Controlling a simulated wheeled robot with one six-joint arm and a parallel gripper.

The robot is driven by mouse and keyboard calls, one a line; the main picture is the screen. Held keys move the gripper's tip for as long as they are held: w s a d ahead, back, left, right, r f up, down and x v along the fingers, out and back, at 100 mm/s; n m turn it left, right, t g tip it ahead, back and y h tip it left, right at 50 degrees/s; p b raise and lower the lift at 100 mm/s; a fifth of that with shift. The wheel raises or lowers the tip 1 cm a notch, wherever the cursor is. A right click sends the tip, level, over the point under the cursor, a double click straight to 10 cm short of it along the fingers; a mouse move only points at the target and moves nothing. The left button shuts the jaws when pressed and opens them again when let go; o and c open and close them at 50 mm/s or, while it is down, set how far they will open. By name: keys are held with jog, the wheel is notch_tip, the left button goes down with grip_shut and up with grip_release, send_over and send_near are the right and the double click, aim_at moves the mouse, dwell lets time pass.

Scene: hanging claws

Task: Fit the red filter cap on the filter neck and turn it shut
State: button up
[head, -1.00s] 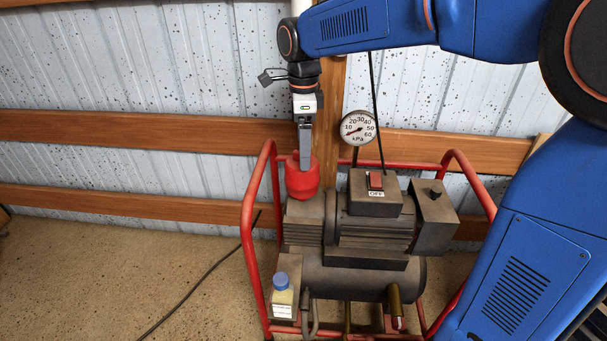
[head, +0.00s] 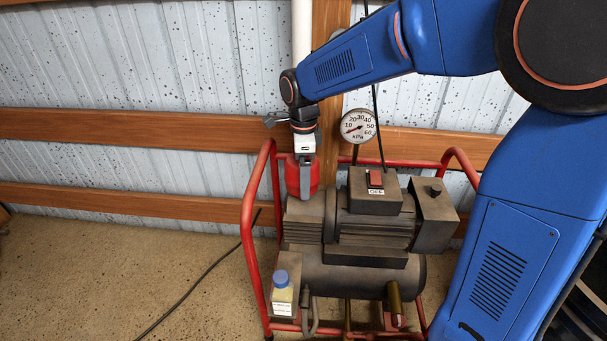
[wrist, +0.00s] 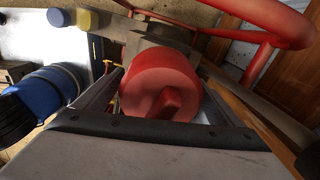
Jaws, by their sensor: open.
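The red filter cap (head: 292,178) sits on top of the left block of the grey pump (head: 304,229). It looks upright. The filter neck is hidden beneath it, so I cannot tell how the cap is seated. My gripper (head: 305,190) points down over the cap, one grey finger showing in front of it. In the wrist view, the round cap (wrist: 146,82) with its raised grip bar lies between the two fingers of my gripper (wrist: 162,80). The fingers are apart, one on each side of the cap; whether they touch it is unclear.
A red tube frame (head: 247,215) surrounds the pump, one upright close left of the cap. A dial gauge (head: 358,127) and a switch box marked OFF (head: 375,194) stand to the right. A blue-capped bottle (head: 283,295) is at lower left. A wood-railed wall (head: 130,131) is behind.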

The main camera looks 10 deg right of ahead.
jog(key=c, duration=1.5)
jog(key=shift+m, duration=1.2)
jog(key=shift+c, duration=0.2)
jog(key=o, duration=1.8)
jog(key=shift+r, duration=0.1)
jog(key=shift+r, duration=2.9)
